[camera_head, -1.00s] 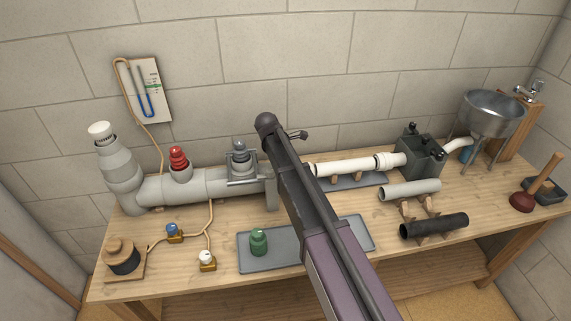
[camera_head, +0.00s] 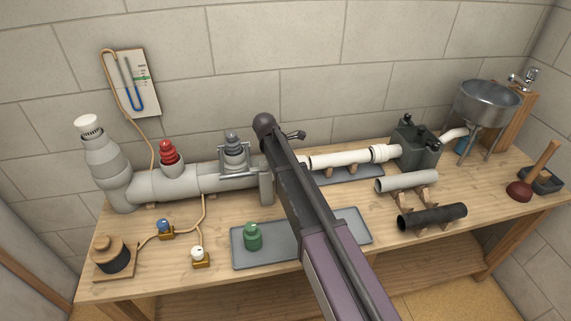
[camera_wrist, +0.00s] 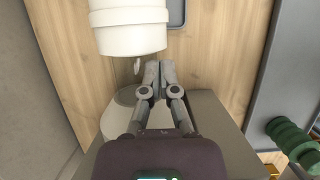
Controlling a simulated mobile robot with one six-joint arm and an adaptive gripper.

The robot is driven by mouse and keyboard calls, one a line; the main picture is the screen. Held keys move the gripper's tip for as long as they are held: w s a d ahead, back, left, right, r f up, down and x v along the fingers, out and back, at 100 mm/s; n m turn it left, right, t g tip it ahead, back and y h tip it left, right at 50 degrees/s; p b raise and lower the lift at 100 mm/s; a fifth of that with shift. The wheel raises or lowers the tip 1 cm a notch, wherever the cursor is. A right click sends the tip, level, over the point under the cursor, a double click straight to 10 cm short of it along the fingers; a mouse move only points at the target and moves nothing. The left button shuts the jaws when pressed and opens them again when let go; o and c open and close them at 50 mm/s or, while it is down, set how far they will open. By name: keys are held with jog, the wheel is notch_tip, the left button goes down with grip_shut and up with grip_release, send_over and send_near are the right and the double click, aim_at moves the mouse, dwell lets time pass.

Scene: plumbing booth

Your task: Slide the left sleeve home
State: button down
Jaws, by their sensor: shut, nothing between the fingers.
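A white pipe (camera_head: 340,160) lies along the back of the bench, with a white collar (camera_head: 380,153) near its right end. In the wrist view, a white ribbed sleeve (camera_wrist: 131,28) fills the top left. My gripper (camera_wrist: 158,68) is shut and empty, its fingertips just below and right of the sleeve's rim, seemingly apart from it. Below the fingers are a pale round pipe end (camera_wrist: 115,118) and a grey block (camera_wrist: 215,120). The gripper's fingertips cannot be made out in the head view.
A grey pipe with a red plug (camera_head: 168,155) and a clamped fitting (camera_head: 233,152) stands left. A green plug (camera_head: 252,236) sits on a grey tray (camera_head: 285,255). A dark tank (camera_head: 415,145) stands right of the white pipe. Grey (camera_head: 407,181) and black (camera_head: 432,217) pipes rest on stands in front.

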aim_at(301, 160)
jog(key=shift+w+d, duration=0.25)
jog(key=shift+d, duration=0.6)
jog(key=shift+w+d, duration=0.25)
jog(key=shift+d, duration=0.65)
jog(key=shift+w+d, duration=0.25)
jog(key=shift+d, duration=0.6)
jog(key=shift+a+r, duration=0.1)
jog(key=shift+r, duration=0.1)
jog(key=p+v, duration=0.4)
jog(key=shift+r, duration=0.25)
jog(key=shift+p+v, duration=2.55)
jog(key=shift+p, duration=0.1)
jog(key=shift+s, duration=0.1)
